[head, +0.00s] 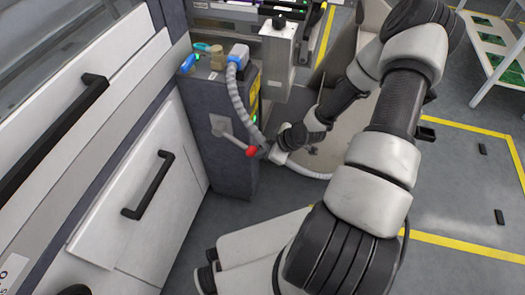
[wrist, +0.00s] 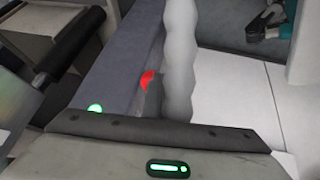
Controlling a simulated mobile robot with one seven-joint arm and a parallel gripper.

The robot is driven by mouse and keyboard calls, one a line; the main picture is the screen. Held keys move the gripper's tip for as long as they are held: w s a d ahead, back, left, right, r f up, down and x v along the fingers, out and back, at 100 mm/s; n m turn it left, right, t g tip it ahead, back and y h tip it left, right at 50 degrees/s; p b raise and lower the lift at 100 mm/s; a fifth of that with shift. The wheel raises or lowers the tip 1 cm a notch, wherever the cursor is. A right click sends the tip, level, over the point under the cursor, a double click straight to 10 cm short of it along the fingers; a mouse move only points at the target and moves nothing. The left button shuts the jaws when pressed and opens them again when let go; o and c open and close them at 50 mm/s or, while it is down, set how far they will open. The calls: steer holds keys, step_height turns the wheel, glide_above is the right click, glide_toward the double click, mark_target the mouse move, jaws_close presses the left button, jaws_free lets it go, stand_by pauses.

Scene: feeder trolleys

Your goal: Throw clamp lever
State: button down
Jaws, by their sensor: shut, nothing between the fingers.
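The clamp lever (head: 233,138) is a thin grey bar on the side of the dark grey cabinet. It slants down to the right from a light pivot plate and ends in a red knob (head: 251,151). My gripper (head: 265,150) is shut and empty, its tip just right of the knob; I cannot tell whether they touch. In the wrist view, the red knob (wrist: 147,79) shows only partly, beside the pale corrugated hose (wrist: 180,60). My fingertips are not clear in that view.
The corrugated hose (head: 238,100) hangs down the cabinet (head: 225,170), close to the lever and my gripper. A white machine front with black handles (head: 150,185) stands at left. A beige trolley panel (head: 345,130) is behind my arm. Grey floor (head: 450,200) is open at right.

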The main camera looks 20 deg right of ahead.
steer(key=shift+a+f, duration=0.1)
steer(key=shift+f, duration=0.35)
steer(key=shift+f, duration=0.1)
steer(key=shift+a, duration=0.1)
